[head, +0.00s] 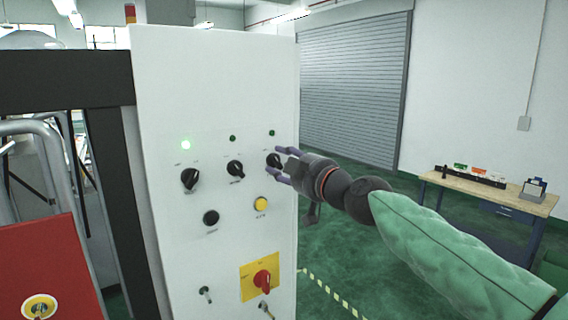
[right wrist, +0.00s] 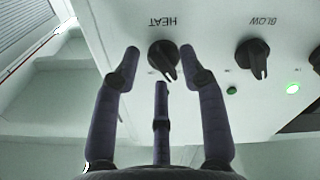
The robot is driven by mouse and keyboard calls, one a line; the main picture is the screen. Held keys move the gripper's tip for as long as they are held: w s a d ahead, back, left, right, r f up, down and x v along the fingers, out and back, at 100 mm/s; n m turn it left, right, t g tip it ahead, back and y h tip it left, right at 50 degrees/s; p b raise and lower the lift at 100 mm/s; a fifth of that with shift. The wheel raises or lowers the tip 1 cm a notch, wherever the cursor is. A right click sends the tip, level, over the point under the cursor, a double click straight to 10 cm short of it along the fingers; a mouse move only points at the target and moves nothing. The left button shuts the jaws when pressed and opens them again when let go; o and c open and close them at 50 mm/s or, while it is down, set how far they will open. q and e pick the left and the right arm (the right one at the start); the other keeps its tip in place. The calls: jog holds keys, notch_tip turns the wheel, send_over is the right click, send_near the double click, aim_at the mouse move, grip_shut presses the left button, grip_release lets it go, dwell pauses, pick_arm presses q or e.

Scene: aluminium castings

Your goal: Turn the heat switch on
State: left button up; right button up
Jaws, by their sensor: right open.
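The heat switch (head: 273,160) is a black rotary knob, rightmost in the upper row on the white control panel (head: 215,75). In the right wrist view the heat switch (right wrist: 163,56) stands under an upside-down HEAT label, its pointer toward the picture's bottom, slightly right. My right gripper (head: 282,166) is open at the panel. In the wrist view its fingers (right wrist: 162,72) are spread on either side of the knob, with one finger below it. I cannot tell whether they touch it. The lamp above the heat switch (head: 272,133) looks dark green, unlit. My left gripper is not in view.
The blow switch (right wrist: 253,58) is beside the heat switch. Another knob (head: 190,179) stands at left under a lit green lamp (head: 186,145). Below are a black button (head: 211,217), a yellow button (head: 261,204) and a red rotary switch (head: 262,280). A workbench (head: 480,191) stands far right.

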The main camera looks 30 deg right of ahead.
grip_shut()
jog(key=m+b, duration=0.1)
jog(key=m, duration=1)
jog(key=shift+f+m, duration=0.1)
jog(key=shift+m, duration=0.3)
dwell(0.5)
grip_release()
